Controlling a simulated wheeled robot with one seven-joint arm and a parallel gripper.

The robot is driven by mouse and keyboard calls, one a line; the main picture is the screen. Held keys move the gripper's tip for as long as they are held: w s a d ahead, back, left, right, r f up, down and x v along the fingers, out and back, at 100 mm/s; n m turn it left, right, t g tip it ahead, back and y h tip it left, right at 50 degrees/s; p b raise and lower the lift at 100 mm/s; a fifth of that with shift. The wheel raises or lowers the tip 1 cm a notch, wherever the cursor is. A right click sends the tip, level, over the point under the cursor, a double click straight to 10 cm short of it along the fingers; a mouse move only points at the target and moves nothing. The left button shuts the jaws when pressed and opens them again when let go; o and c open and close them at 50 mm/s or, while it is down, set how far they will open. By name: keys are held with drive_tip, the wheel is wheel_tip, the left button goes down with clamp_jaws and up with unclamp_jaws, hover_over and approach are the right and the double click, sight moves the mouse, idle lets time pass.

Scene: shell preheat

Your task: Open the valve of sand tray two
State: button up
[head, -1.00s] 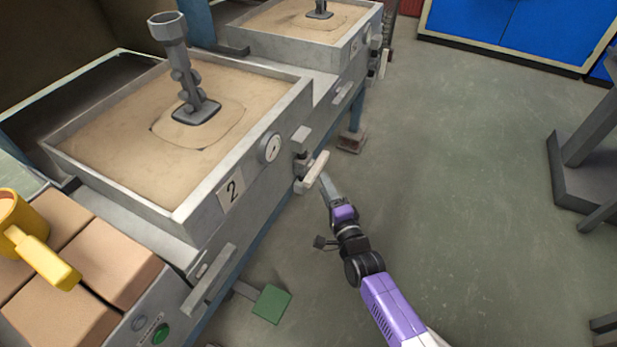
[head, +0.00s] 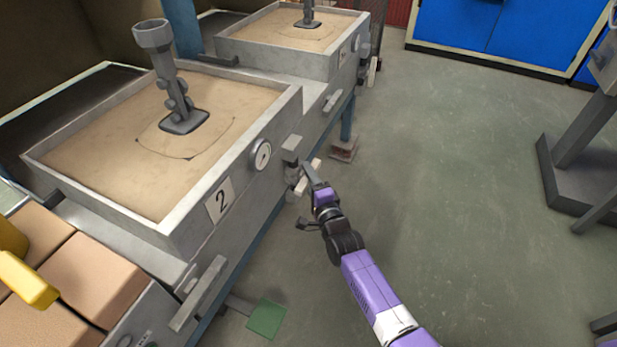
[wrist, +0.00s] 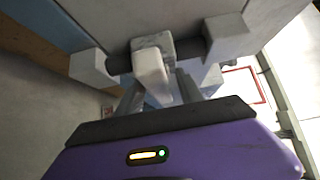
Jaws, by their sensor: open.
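Sand tray two (head: 165,228) is a grey sand-filled box with a "2" label (head: 220,200) and a round gauge (head: 262,156) on its side. Its valve has a pale lever handle (head: 301,187) just right of and below the gauge, partly hidden by my gripper (head: 311,173). In the wrist view the pale handle (wrist: 152,72) points toward me from a grey block on a dark horizontal pipe. My gripper (wrist: 160,92) is open, with one finger on each side of the handle's end. I cannot tell whether the fingers touch it.
A second sand tray (head: 290,65) stands behind. A yellow-handled tool (head: 28,280) lies over tan blocks at the left. A green pedal (head: 267,317) sticks out low at the front. A grey stand (head: 580,170) is at the right. The floor between is clear.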

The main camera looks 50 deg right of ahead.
drive_tip(key=shift+c, duration=0.4)
clamp_jaws()
idle(0.9)
